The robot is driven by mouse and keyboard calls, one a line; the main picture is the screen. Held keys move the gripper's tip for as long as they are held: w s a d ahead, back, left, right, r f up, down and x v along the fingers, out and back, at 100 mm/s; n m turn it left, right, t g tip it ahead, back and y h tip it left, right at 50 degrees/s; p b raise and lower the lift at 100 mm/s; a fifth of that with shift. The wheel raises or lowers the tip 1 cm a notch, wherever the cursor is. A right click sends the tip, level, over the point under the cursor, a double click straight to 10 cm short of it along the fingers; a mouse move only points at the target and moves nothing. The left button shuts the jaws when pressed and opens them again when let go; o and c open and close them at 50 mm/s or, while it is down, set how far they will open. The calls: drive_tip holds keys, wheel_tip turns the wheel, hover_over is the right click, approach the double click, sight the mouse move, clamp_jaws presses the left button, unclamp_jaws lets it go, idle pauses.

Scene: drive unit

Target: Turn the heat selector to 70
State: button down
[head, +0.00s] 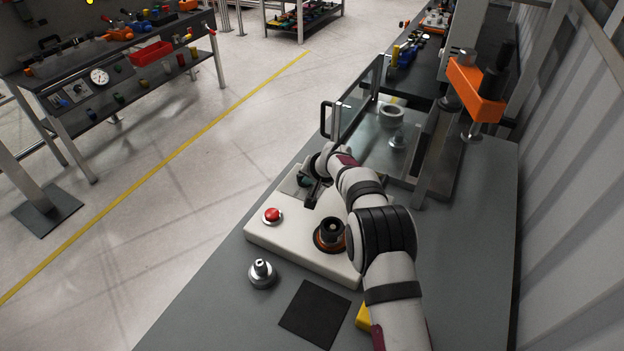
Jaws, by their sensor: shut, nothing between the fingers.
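A cream control box (290,252) sits on the grey bench in the head view. It carries a red button (272,215) at its left and a dark round knob or socket with an orange ring (331,235) at its front right. A small dark green part (303,180) shows on a grey plate at the far end of the box. No scale or number is readable, and I cannot tell which part is the heat selector. My gripper (310,203) is shut and empty, over the far part of the box beside the green part. Contact cannot be judged. My arm hides the box's right side.
A metal knob-shaped piece (262,273) and a black square mat (314,312) lie in front of the box. A yellow object (363,317) is partly behind my arm. A clear panel with a black handle (329,119) and an orange-headed press (474,92) stand beyond.

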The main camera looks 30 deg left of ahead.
drive_tip(key=shift+s+a, duration=0.25)
drive_tip(key=shift+a, duration=0.3)
drive_tip(key=shift+s+a, duration=0.15)
drive_tip(key=shift+a, duration=0.4)
idle(0.6)
